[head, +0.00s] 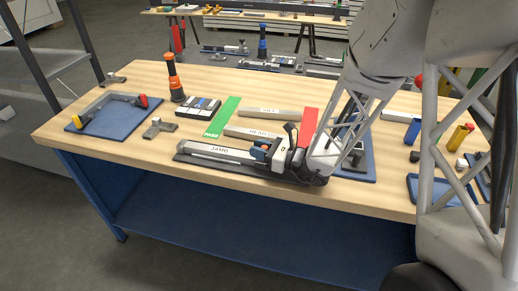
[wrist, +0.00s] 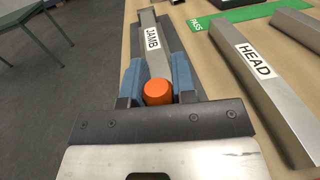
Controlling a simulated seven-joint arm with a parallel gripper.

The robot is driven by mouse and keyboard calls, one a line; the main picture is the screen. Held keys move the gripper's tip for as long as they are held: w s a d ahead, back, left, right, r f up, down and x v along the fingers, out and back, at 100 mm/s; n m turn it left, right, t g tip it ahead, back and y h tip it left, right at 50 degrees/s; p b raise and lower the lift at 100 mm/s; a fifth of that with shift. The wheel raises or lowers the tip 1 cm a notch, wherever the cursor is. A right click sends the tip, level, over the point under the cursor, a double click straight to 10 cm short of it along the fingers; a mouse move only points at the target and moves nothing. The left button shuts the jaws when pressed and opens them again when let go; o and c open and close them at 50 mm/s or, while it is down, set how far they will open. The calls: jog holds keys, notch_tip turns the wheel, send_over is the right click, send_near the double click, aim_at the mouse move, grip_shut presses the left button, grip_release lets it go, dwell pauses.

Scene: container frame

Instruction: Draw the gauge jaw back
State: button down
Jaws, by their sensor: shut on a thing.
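My gripper (head: 268,152) is low over the right part of a long dark gauge base (head: 240,171) near the table's front edge. In the wrist view my gripper (wrist: 157,84) has its blue fingers on both sides of an orange knob (wrist: 158,92) and is shut on it. The knob appears to belong to the gauge jaw, whose body is mostly hidden by the fingers. A grey bar labelled JAMB (head: 218,149) lies along the gauge; in the wrist view the JAMB bar (wrist: 152,42) runs away from the knob. I cannot tell whether jaw and bar touch.
A bar labelled HEAD (head: 252,132) lies close behind the gauge, with a SILL bar (head: 270,113) farther back. A green PASS strip (head: 222,118) and a red strip (head: 309,127) flank them. A blue tray (head: 95,124) stands at the left.

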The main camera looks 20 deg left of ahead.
jog(key=shift+d, duration=2.95)
jog(key=c, duration=0.9)
grip_release()
jog(key=shift+d, duration=0.1)
jog(key=shift+s+d, duration=0.2)
jog(key=shift+d, duration=1.05)
jog(key=shift+s+d, duration=0.2)
jog(key=shift+d, duration=1.05)
jog(key=shift+s+d, duration=0.2)
jog(key=shift+d, duration=1.05)
